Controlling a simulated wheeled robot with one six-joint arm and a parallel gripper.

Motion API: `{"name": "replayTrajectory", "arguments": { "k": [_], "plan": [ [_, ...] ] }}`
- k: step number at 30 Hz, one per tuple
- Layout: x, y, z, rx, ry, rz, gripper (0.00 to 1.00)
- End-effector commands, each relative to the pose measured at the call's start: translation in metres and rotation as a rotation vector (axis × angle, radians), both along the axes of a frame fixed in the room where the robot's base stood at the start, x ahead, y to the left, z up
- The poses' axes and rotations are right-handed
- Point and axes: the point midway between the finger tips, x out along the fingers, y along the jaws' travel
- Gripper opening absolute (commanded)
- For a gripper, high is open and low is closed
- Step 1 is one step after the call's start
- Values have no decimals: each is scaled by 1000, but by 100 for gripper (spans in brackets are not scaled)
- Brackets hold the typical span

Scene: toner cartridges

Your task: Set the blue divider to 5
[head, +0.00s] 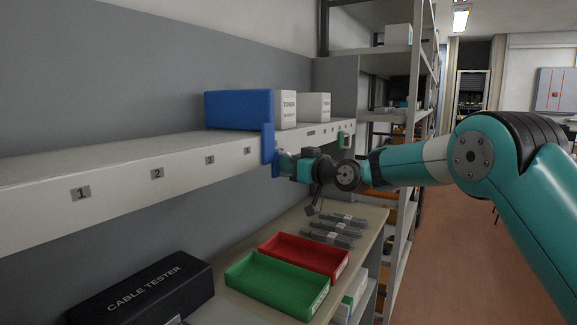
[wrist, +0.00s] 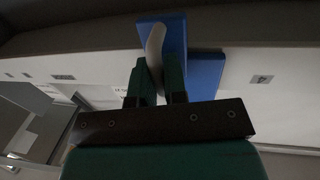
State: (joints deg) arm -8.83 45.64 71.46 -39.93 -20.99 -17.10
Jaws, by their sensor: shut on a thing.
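The blue divider (head: 238,110) stands on the long pale shelf (head: 120,160), with its front plate (head: 268,145) over the shelf's front edge just right of label 4 (head: 247,151). The label behind the plate, if any, is hidden. My gripper (head: 281,162) is at the front of this plate. In the wrist view, my gripper (wrist: 158,82) is shut on the pale curved handle (wrist: 155,48) of the blue divider (wrist: 175,35).
White toner boxes (head: 286,108) (head: 317,107) stand right of the divider. The shelf to its left is bare. Below are a green tray (head: 277,288), a red tray (head: 303,256), grey bars (head: 330,233) and a black cable tester case (head: 145,290).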

Motion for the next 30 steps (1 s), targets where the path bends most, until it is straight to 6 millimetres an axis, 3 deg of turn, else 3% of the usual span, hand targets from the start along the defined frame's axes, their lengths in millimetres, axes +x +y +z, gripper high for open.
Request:
{"name": "replayTrajectory", "arguments": {
  "k": [1, 2, 5, 17, 23, 30],
  "plan": [
    [2, -3, 9, 9, -18, -10, 0],
    [2, -3, 10, 8, -19, -11, 15],
    [2, -3, 10, 9, -20, -11, 37],
    [-2, -7, 4, 4, -13, -9, 37],
    [-28, -32, 1, 4, -13, -9, 37],
    [-72, -77, 1, 5, -15, -11, 37]
  ]
}}
